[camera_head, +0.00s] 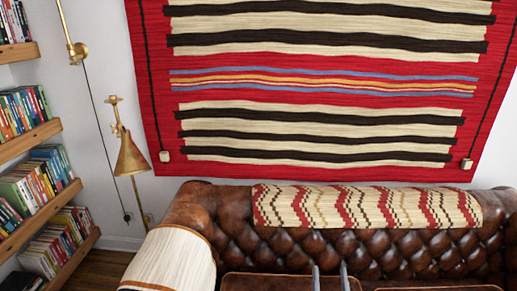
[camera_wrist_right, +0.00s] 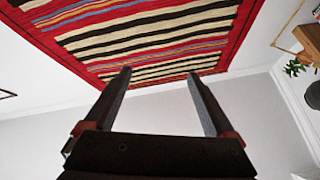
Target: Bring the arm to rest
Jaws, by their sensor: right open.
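My right gripper (camera_head: 330,279) shows at the bottom edge of the head view, with only its two finger tips in the picture in front of the sofa. In the right wrist view my right gripper (camera_wrist_right: 158,82) has its two fingers spread wide apart with nothing between them. It points toward the wall with the striped rug hanging. The rest of my right arm is out of the head view. My left gripper is in neither view.
A brown leather sofa (camera_head: 195,205) with a patterned throw (camera_head: 370,207) stands below a red striped wall rug (camera_head: 310,170). A brass lamp (camera_head: 130,155) and wooden bookshelves (camera_head: 35,139) are at left. A plant (camera_wrist_right: 294,67) shows in the wrist view.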

